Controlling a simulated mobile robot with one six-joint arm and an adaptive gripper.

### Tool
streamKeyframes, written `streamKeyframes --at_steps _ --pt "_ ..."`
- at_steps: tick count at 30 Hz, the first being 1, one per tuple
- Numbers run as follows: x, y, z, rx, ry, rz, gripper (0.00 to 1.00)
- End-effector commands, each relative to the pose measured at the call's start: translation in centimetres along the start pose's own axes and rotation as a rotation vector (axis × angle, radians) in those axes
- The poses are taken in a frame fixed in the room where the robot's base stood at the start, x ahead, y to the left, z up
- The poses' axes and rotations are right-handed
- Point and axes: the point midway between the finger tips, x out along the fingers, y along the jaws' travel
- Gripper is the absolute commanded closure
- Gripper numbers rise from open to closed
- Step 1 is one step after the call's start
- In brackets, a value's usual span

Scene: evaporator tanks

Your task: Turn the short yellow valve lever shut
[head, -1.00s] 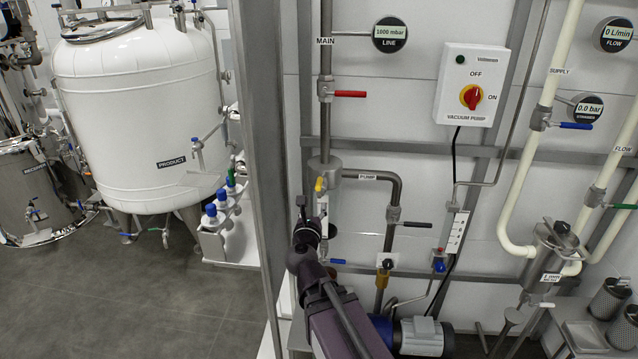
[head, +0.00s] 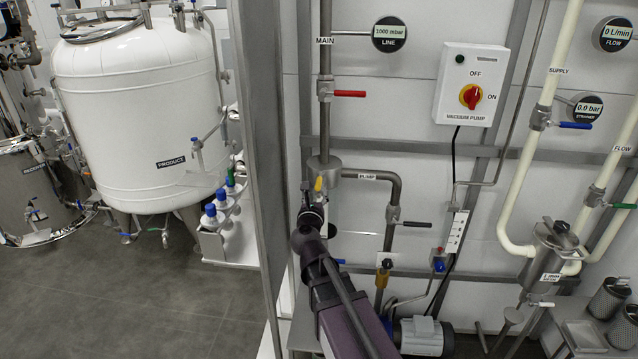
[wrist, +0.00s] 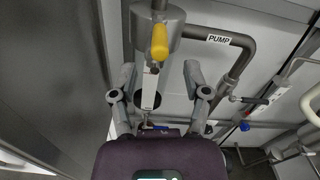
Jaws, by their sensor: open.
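The short yellow lever (wrist: 159,42) shows in the wrist view on the front of a grey cylindrical pipe fitting, pointing down. In the head view the yellow lever (head: 319,184) is small, just above the end of my arm. My gripper (wrist: 159,77) is open and empty, with one finger on each side below the lever. The lever lies between the fingers' lines but beyond their tips, and I see no contact. In the head view my gripper (head: 314,200) is partly hidden by my own wrist and its fingers are hard to make out.
A red lever (head: 349,94) is on the MAIN pipe above. A grey upright post (head: 262,150) stands close left of my arm. A blue lever (head: 337,261) sits below.

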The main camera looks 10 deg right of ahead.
Motion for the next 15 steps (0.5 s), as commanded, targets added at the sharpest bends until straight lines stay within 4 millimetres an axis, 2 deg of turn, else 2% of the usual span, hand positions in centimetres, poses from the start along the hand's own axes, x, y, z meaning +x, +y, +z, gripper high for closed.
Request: streamKeyframes --at_steps 1,6,15 --pt "1.2 0.1 0.0 0.0 0.0 -0.001 0.39" --pt "3.8 0.1 0.0 0.0 0.0 0.0 0.39" --pt "7.0 0.1 0.0 0.0 0.0 0.001 0.39"
